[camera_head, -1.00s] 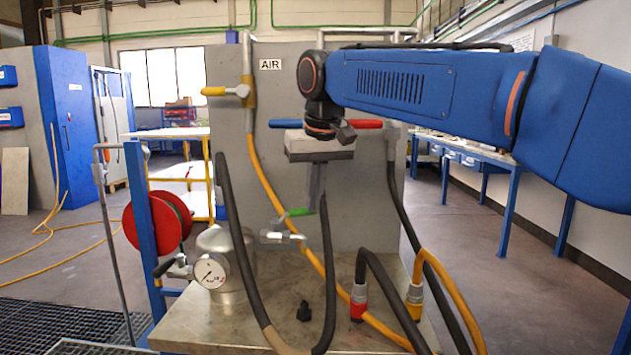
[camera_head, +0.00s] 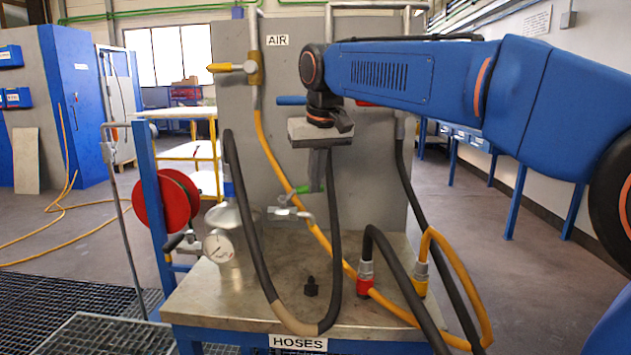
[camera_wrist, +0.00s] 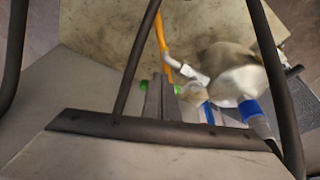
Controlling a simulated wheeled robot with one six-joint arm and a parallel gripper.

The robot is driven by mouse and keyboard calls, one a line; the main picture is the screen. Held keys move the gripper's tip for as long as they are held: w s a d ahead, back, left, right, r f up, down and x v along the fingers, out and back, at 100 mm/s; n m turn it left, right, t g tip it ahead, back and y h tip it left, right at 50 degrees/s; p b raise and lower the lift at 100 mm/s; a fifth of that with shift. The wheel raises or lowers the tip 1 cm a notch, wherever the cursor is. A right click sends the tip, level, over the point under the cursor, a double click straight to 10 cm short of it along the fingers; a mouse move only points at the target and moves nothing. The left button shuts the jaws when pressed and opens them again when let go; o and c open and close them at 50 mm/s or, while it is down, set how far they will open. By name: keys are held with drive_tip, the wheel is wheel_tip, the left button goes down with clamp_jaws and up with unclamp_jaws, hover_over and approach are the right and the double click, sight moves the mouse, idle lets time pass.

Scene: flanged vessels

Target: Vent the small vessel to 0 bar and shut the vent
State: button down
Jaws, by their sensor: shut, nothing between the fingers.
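The small vessel (camera_head: 226,268) is a squat metal pot at the left of the metal bench, partly behind a black hose. A round white gauge (camera_head: 218,246) is on its front; its needle is too small to read exactly. A black-ended lever (camera_head: 172,242) sticks out left of the gauge. In the wrist view the vessel (camera_wrist: 232,68) shows a domed metal top, with a blue-banded fitting (camera_wrist: 250,108) near it. My gripper (camera_head: 318,188) points down, shut and empty, near a green-handled valve (camera_head: 302,190). Green also shows either side of my fingers (camera_wrist: 157,92); I cannot tell whether they touch.
A grey panel marked AIR (camera_head: 277,40) stands behind, with a yellow-handled valve (camera_head: 235,68). Black hoses (camera_head: 336,250) loop before and beside my gripper. A yellow hose (camera_head: 272,165) crosses the bench (camera_head: 250,300). A red reel (camera_head: 165,205) stands at left.

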drive_tip(key=shift+w, duration=0.15)
drive_tip(key=w+a+n+g+y, duration=0.2)
drive_tip(key=w+a+n, duration=0.2)
drive_tip(key=w+n, duration=0.3)
drive_tip(key=shift+w+n, duration=0.2)
drive_tip(key=shift+n, duration=2.5)
